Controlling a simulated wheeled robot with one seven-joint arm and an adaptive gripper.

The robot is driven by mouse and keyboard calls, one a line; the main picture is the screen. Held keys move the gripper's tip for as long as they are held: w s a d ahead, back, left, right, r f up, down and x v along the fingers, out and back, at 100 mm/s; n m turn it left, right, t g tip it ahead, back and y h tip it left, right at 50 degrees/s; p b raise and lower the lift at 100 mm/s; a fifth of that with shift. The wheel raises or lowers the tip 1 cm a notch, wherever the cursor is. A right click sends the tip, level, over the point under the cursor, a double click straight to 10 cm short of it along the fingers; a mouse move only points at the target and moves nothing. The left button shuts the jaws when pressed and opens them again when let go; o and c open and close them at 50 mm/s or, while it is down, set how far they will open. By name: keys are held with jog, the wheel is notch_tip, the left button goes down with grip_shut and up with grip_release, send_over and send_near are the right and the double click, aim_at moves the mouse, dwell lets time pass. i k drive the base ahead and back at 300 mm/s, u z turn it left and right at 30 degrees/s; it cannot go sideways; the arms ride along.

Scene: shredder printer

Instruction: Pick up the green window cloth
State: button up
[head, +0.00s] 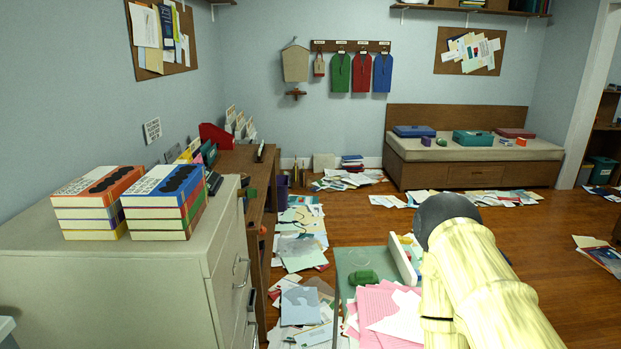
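A small dark green rounded lump (363,277) lies on the green top of a low surface (352,258) in front of me. It may be the green window cloth, but it is too small to tell for sure. My pale yellow arm, with a dark grey joint, reaches up from the lower right, to the right of the lump. My gripper is not in view, so I cannot see whether it holds anything.
Pink and white papers (385,315) lie in front of the lump, and a white upright panel (403,258) stands to its right. Papers (303,250) litter the floor. The wooden floor (545,235) at right is partly clear.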

aim_at(362, 278)
jog(key=u, duration=3.15)
jog(key=k, duration=1)
jog(key=z, duration=2)
